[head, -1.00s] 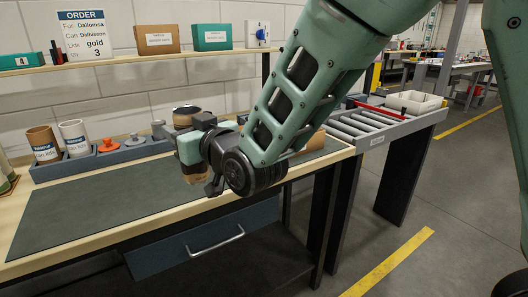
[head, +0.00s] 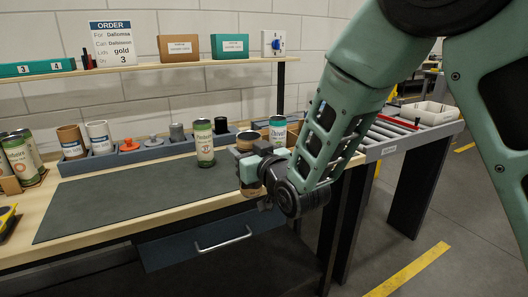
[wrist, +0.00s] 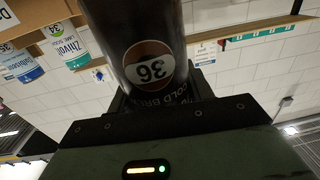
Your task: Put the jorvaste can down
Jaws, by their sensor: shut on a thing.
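My gripper (head: 262,165) is shut on a dark can, taken as the jorvaste can, near the right front part of the worktable. In the wrist view this can (wrist: 145,50) shows a brown and cream round badge with "36" and the words "COLD BREW", upside down; no brand name is readable. In the head view its round top (head: 248,137) shows above the jaws, and a tan lower part below them. The wrist partly hides it, and I cannot tell whether its base touches the table. The dark mat (head: 110,205) lies left of my gripper.
A green and cream can (head: 205,145) stands at the mat's back edge, and a teal and white can (head: 277,131) behind my gripper. A grey holder (head: 105,163) carries tubes and lids. Several cans (head: 20,158) stand far left. A roller conveyor (head: 385,135) is right. The mat's middle is clear.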

